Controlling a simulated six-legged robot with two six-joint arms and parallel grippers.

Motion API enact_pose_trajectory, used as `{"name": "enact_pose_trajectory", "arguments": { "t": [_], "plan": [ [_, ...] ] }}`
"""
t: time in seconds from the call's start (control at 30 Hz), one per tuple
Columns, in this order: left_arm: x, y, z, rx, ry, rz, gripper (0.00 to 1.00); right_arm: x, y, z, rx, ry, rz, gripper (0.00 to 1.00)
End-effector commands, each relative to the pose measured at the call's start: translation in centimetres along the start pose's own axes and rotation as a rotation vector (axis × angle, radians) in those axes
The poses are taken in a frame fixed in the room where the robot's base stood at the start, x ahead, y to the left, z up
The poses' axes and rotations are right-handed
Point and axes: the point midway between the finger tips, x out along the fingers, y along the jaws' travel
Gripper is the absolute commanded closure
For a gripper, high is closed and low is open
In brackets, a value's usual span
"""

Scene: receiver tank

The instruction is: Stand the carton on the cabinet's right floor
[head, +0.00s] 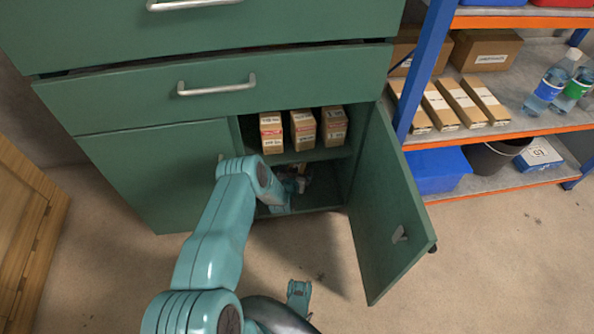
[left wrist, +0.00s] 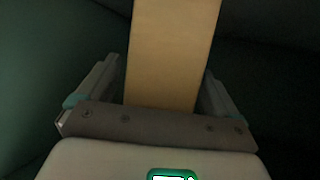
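The cabinet (head: 150,175) is green, and its lower right door (head: 385,215) stands open. My left arm reaches into the lower right space, and my left gripper (head: 298,184) is low inside it, dark and partly hidden by my wrist. In the left wrist view a tan carton (left wrist: 172,60) rises between the fingers of my left gripper (left wrist: 162,75). The fingers are wide apart, with a narrow dark gap at the carton's left side; the right finger is close to its edge. The carton's foot is hidden, so I cannot tell whether it touches the floor.
Three small cartons (head: 303,128) stand on the shelf above my left gripper. A blue-and-orange rack (head: 430,60) stands right of the open door, with boxes, bottles and a blue bin (head: 437,170). The ground in front of the door is clear.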

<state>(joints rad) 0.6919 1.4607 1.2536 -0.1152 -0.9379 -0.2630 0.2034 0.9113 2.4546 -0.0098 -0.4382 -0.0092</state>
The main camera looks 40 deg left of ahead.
Motion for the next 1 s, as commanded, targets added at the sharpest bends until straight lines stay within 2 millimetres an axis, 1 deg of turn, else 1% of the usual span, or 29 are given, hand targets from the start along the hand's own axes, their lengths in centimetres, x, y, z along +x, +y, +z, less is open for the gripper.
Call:
{"name": "enact_pose_trajectory", "arguments": {
  "t": [0.2, 0.3, 0.37, 0.5, 0.7, 0.8, 0.93, 0.97, 1.0],
  "plan": [
    [0.0, 0.0, -0.1, 0.000, 0.000, 0.000, 0.06, -0.1, 0.0, 0.0, 0.000, -0.002, 0.000, 0.57],
    [-0.4, 0.0, -0.6, 0.000, 0.000, 0.000, 0.06, -0.8, -0.3, 0.2, 0.002, -0.012, 0.000, 0.57],
    [-1.3, 0.0, -0.6, 0.000, -0.004, 0.000, 0.06, -1.4, -0.5, 0.5, 0.005, -0.024, 0.001, 0.57],
    [-4.6, 0.0, -0.8, -0.001, -0.006, 0.001, 0.06, -3.5, -1.2, 1.6, 0.015, -0.069, 0.002, 0.57],
    [-9.1, 0.0, -0.7, 0.000, -0.005, 0.001, 0.06, -5.9, -1.9, 3.0, 0.028, -0.127, 0.005, 0.57],
    [-10.7, 0.0, -0.5, 0.000, -0.003, 0.000, 0.06, -6.4, -2.1, 3.3, 0.026, -0.136, 0.005, 0.57],
    [-11.9, 0.1, -0.4, -0.001, -0.005, 0.003, 0.06, -6.7, -2.3, 3.3, 0.022, -0.138, 0.004, 0.57],
    [-12.1, 0.5, -0.4, -0.004, -0.015, 0.011, 0.06, -6.7, -2.4, 3.3, 0.021, -0.139, 0.004, 0.57],
    [-12.5, 1.5, -0.5, -0.009, -0.042, 0.034, 0.06, -6.7, -2.4, 3.3, 0.021, -0.139, 0.003, 0.57]
  ]
}}
